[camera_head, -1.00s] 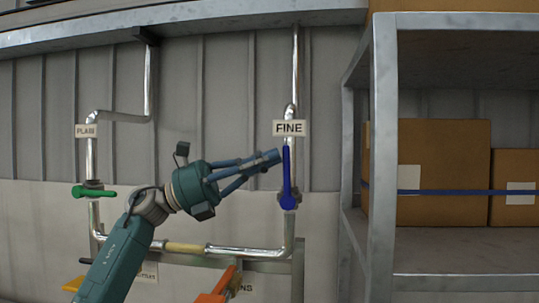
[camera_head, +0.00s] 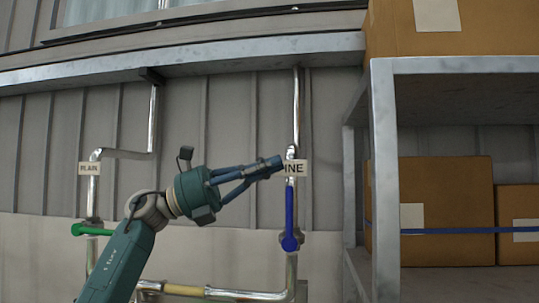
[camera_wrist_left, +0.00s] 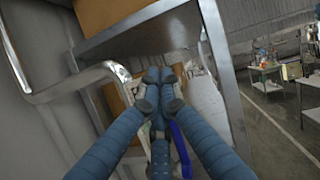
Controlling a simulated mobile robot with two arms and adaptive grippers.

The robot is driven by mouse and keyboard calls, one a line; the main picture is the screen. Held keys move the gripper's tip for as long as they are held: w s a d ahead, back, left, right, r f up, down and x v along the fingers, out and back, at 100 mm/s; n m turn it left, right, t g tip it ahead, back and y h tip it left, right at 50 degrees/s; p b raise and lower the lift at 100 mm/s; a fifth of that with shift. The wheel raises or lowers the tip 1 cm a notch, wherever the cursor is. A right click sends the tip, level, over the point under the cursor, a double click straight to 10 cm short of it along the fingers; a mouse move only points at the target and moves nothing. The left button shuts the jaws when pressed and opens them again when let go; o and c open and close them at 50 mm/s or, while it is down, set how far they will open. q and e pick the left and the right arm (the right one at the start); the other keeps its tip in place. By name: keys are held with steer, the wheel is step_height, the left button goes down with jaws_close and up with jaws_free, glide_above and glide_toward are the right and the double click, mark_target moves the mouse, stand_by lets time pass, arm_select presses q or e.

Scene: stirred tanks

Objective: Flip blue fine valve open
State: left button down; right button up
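The blue fine valve handle (camera_head: 290,210) stands upright along a vertical silver pipe, with its blue pivot (camera_head: 290,242) at the lower end. The FINE label (camera_head: 296,169) sits above it, its left part covered by my left gripper. My left gripper (camera_head: 274,163) has its fingers together, pointing right, just above and left of the handle's top. In the left wrist view the fingertips (camera_wrist_left: 160,78) meet with nothing visible between them. The blue handle (camera_wrist_left: 182,150) shows there just right of the fingers; I cannot tell if they touch. My right gripper is not in view.
A green valve handle (camera_head: 92,230) lies level on the left pipe under the PLAIN label (camera_head: 90,169). A metal shelf (camera_head: 384,180) with cardboard boxes (camera_head: 447,205) stands close on the right. A horizontal pipe (camera_head: 240,294) runs below.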

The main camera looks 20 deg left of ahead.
arm_select(q)
steer(key=shift+r, duration=1.6)
steer(key=shift+r, duration=0.1)
